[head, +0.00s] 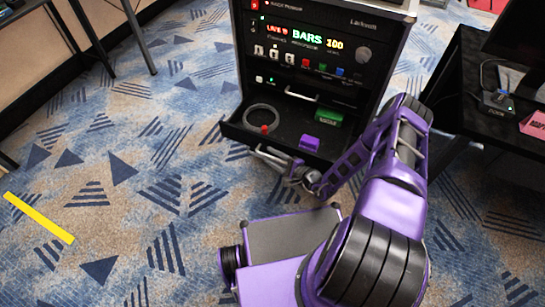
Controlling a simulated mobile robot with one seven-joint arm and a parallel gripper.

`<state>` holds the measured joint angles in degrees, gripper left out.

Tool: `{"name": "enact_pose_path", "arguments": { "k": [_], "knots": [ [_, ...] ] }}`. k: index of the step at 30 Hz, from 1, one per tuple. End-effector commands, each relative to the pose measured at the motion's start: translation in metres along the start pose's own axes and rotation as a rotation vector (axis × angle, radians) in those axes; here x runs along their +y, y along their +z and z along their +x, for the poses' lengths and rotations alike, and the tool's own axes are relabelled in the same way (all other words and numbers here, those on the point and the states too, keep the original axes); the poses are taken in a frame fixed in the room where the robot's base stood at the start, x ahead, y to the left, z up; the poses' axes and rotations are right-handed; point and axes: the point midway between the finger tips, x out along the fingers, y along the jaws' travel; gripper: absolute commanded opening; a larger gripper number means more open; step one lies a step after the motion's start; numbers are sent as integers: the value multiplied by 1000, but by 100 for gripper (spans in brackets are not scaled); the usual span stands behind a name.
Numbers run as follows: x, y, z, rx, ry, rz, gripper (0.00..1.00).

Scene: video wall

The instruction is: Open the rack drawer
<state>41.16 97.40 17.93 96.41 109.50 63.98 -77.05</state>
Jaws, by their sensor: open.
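The black rack (312,82) stands upright at top centre, with lit panels and knobs on its face. Its low drawer (237,133) is pulled out toward me, so its inside shows from above. In it lie a grey cable coil (262,112), a small red piece (265,129), a purple block (309,143) and a green box (328,119). My gripper (266,154) is open at the drawer's front edge, near its middle. I cannot tell whether its fingers touch the drawer front. The drawer's own handle is not clearly visible.
A pale bar handle (301,97) is on the rack face above the drawer. A black table (473,95) with a small device and pink card stands close at right. Table legs are at upper left. A yellow strip (39,217) lies on the open carpet at left.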

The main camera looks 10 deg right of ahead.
Motion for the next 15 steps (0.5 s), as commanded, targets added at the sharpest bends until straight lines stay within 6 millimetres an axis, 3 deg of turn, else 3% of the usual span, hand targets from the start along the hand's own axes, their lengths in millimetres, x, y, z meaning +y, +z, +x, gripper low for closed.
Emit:
{"name": "enact_pose_path", "arguments": {
  "k": [8, 15],
  "knots": [
    [-1, 0, -10, 2, 0, 0, 45],
    [-2, 0, -59, 4, -1, 1, 45]
  ]
}}
